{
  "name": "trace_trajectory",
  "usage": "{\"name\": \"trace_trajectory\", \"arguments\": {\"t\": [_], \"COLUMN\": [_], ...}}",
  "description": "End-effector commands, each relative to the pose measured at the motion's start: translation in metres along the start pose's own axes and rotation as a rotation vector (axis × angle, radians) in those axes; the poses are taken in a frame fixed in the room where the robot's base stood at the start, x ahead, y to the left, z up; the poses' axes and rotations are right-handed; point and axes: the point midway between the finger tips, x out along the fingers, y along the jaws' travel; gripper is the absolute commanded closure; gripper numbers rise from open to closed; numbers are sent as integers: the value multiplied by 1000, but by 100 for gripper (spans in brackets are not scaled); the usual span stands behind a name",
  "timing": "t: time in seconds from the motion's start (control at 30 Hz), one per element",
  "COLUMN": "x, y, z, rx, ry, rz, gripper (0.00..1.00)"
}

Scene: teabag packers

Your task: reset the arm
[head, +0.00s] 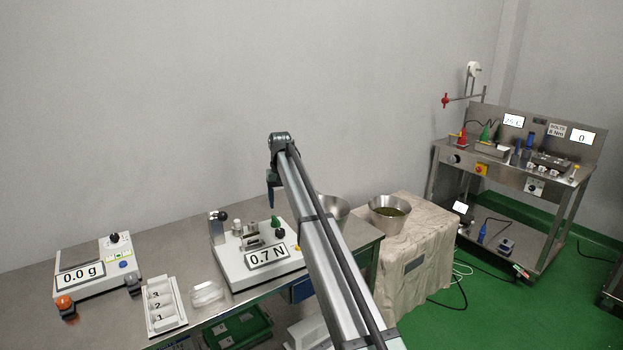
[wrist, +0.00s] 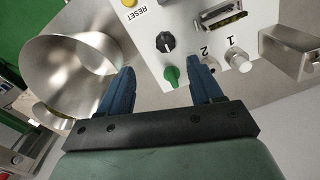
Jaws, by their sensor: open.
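My gripper (wrist: 162,88) is open in the wrist view, with its two blue fingers apart and nothing between them. Beyond the fingertips is the white tester (wrist: 180,55) with a black knob, a green knob and a yellow RESET button. In the head view my gripper (head: 271,196) hangs at the end of my arm, pointing down above the tester (head: 232,268), whose display reads 0.7 N. The fingertips look apart from the tester, and my arm hides part of the table to its right.
A metal bowl (wrist: 45,70) stands left of the fingers in the wrist view. The head view shows a scale (head: 92,285) reading 0.0 g, a numbered tray (head: 178,322), a clear container (head: 208,295), a bowl of green contents (head: 372,225) and a far workstation (head: 515,173).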

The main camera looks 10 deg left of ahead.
Motion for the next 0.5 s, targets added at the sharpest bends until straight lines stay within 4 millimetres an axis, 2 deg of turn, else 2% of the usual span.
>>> {"name": "trace_trajectory", "arguments": {"t": [0.17,0.3,0.37,0.5], "x": [53,100,120,175], "y": [47,86,101,129], "z": [48,94,115,163], "rx": [55,111,136,190], "ry": [-44,-84,-101,-141], "rz": [-61,-131,-162,-213], "gripper": [35,35,35,35]}}
